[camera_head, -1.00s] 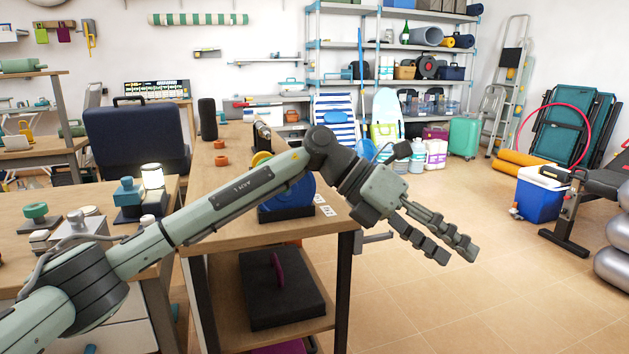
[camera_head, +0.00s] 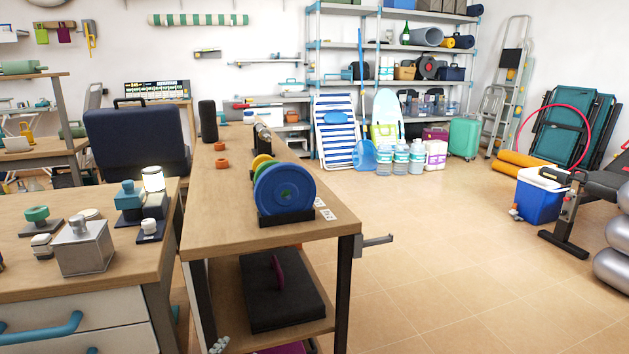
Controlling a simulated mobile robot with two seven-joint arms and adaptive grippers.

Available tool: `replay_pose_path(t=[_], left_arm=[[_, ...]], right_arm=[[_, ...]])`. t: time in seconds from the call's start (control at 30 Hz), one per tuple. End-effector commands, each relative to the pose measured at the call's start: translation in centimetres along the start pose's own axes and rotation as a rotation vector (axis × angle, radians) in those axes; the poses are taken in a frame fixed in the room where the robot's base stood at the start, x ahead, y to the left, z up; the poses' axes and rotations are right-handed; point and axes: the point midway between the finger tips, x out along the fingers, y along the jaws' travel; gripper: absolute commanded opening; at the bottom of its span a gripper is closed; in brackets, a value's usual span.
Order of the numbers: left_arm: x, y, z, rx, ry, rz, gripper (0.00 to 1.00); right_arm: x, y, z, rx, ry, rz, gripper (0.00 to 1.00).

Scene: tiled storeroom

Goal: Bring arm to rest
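Only a small grey-green fingertip piece of what looks like my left gripper (camera_head: 218,345) shows at the bottom edge, in front of the lower shelf of the wooden table. The rest of that gripper and its arm are out of the picture, so whether it is open or shut is hidden. I see nothing held in the visible part. My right gripper is not in view.
The wooden table (camera_head: 222,225) bears blue, green and yellow weight plates (camera_head: 284,190) on a black stand and an orange ring. A workbench (camera_head: 30,273) with a metal block (camera_head: 82,250) stands at left.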

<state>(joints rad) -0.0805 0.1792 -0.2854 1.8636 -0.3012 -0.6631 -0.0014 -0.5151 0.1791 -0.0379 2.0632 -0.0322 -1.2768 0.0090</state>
Motion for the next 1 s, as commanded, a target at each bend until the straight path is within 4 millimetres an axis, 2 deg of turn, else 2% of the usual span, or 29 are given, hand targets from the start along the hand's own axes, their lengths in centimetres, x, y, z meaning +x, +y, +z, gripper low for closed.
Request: replay_pose_path(t=[0.03,0.1,0.17,0.2,0.3,0.4,0.5,0.6,1.0], left_arm=[[-1.3,0.3,4.0,-0.039,-0.102,0.015,0.49],[-3.2,0.8,9.1,-0.09,-0.239,0.035,0.49],[-5.3,1.2,13.2,-0.131,-0.355,0.054,0.49],[-6.8,1.5,15.7,-0.156,-0.428,0.066,0.49],[-10.8,2.3,21.0,-0.211,-0.597,0.095,0.49],[-14.4,3.0,24.8,-0.25,-0.728,0.12,0.49],[-17.0,3.4,27.0,-0.275,-0.813,0.137,0.49],[-18.2,3.6,28.0,-0.286,-0.855,0.146,0.49],[-18.4,3.6,28.1,-0.288,-0.861,0.147,0.49]], right_arm=[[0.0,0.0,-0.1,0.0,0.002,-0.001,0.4],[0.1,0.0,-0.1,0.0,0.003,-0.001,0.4],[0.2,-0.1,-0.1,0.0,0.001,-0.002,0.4],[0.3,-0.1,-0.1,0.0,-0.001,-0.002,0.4],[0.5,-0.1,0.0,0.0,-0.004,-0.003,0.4],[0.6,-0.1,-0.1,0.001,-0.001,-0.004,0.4],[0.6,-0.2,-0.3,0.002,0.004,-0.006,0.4],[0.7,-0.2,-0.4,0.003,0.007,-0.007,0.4],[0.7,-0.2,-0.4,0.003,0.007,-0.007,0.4]])
